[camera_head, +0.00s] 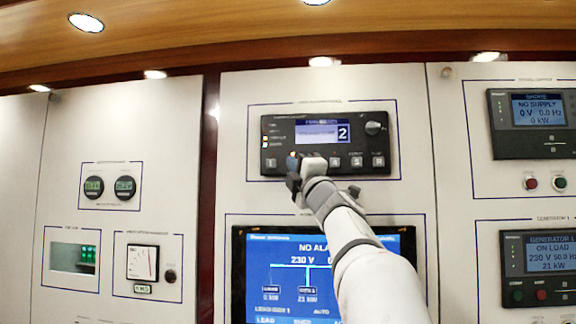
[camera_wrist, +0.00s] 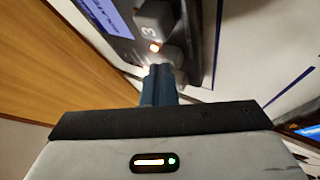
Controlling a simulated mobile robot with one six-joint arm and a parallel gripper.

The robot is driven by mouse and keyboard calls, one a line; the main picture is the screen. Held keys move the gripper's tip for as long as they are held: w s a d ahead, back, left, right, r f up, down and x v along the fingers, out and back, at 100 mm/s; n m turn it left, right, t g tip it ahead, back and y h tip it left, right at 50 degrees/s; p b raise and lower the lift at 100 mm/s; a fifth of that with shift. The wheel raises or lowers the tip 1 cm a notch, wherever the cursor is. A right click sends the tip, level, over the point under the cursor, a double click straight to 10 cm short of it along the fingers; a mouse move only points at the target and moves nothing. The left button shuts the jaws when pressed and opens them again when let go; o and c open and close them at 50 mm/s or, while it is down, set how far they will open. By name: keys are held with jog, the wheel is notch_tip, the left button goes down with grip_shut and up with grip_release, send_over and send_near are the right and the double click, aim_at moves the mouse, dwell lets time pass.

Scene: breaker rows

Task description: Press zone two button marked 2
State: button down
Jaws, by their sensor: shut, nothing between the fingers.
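The black control panel (camera_head: 377,146) is mounted on the white wall, with a row of grey buttons along its lower edge. Its screen (camera_head: 318,132) shows a large 2 at the right end. The button marked 1 (camera_head: 271,163) is visible left of my gripper (camera_head: 293,163), which is shut and empty and hides the button to its right. In the wrist view, my shut fingers (camera_wrist: 161,82) meet or nearly meet a button (camera_wrist: 173,56) beside the button marked 3 (camera_wrist: 153,22). Its marking is hidden, and I cannot tell whether it is pressed in.
A large blue screen (camera_head: 272,270) sits below the panel, partly behind my arm. More displays, including the no-supply unit (camera_head: 530,122), are on the right. Gauges (camera_head: 142,262) are on the left. A wooden ledge (camera_head: 240,45) runs above.

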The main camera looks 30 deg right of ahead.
jog(key=shift+s+f, duration=0.1)
jog(key=shift+s, duration=0.05)
jog(key=s+a+b, duration=0.1)
jog(key=s, duration=0.1)
jog(key=s+a+b, duration=0.1)
jog(key=s+a, duration=0.1)
jog(key=s, duration=0.1)
jog(key=shift+a, duration=0.2)
dwell(0.3)
dwell(0.5)
